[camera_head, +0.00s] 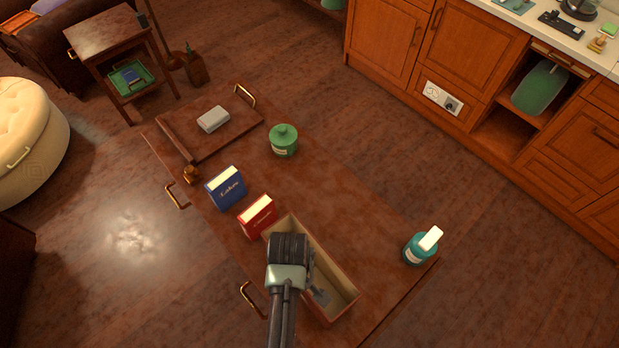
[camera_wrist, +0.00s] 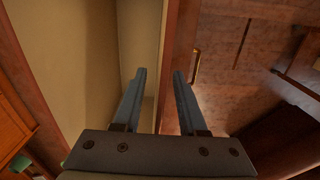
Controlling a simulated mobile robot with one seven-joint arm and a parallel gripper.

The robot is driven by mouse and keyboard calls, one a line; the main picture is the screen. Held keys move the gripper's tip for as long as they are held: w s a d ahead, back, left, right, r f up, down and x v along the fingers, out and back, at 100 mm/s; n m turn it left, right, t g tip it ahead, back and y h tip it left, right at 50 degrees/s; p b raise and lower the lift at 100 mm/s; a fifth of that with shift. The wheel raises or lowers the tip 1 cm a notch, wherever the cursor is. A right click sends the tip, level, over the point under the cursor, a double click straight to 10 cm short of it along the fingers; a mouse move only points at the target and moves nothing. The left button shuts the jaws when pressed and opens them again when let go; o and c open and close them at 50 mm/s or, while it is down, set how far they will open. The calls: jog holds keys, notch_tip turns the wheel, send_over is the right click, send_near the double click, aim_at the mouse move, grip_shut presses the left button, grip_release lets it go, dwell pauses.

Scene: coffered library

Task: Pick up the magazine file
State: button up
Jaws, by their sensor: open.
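The magazine file (camera_head: 334,268) is a long open box with a beige inside and a reddish-brown outside. It lies on the dark wooden table, open side up. My gripper (camera_head: 288,250) is over its left long side in the head view and hides part of it. In the wrist view, my open gripper (camera_wrist: 162,75) has one finger over the beige inside of the file (camera_wrist: 85,60) and the other on the outer side of its wall. The wall lies between the fingers; I cannot tell whether they touch it.
A red book (camera_head: 257,217) stands close to the file's far end, with a blue book (camera_head: 226,188) beyond. A teal bottle (camera_head: 419,249) stands at the table's right edge. A green jar (camera_head: 284,140) and a wooden tray (camera_head: 235,137) with a grey block (camera_head: 213,119) are farther back.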

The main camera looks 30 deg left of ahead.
jog(key=shift+f, duration=0.95)
grip_shut()
jog(key=shift+w+r, duration=0.1)
dwell(0.6)
